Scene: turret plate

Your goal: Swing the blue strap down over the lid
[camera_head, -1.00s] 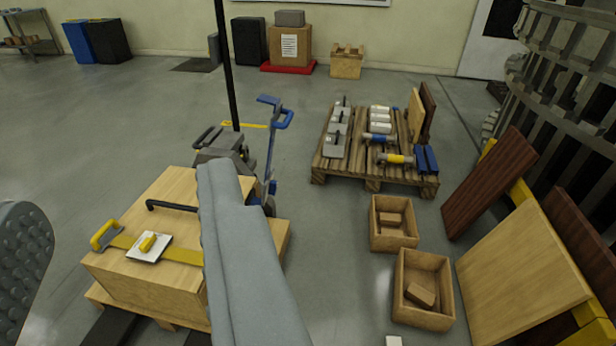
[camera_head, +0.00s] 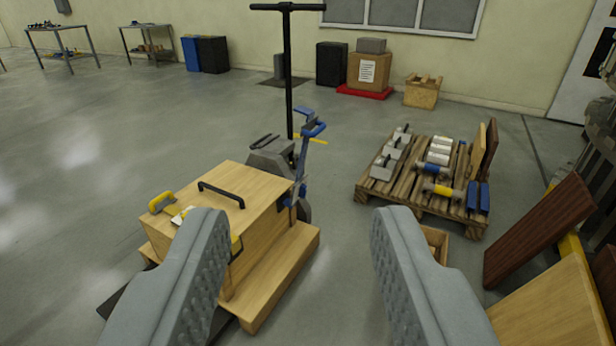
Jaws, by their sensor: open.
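A wooden box with a pale wooden lid (camera_head: 243,184) stands at left centre, a black handle (camera_head: 221,193) on top. The blue strap (camera_head: 302,165) stands upright at the box's far right corner, swung off the lid, with a blue grip (camera_head: 313,130) at its upper end. A yellow handle (camera_head: 162,202) shows at the lid's left edge; the yellow strap there is mostly hidden by my left finger. My gripper (camera_head: 300,218) is open and empty, its grey padded fingers wide apart. The left finger covers the box's front; the strap shows beyond the gap.
A black pole with a crossbar (camera_head: 289,75) rises behind the box, close to the blue strap. A pallet of tools (camera_head: 366,190) stands to the right, with leaning boards (camera_head: 540,230) farther right. Open floor (camera_head: 90,170) lies to the left.

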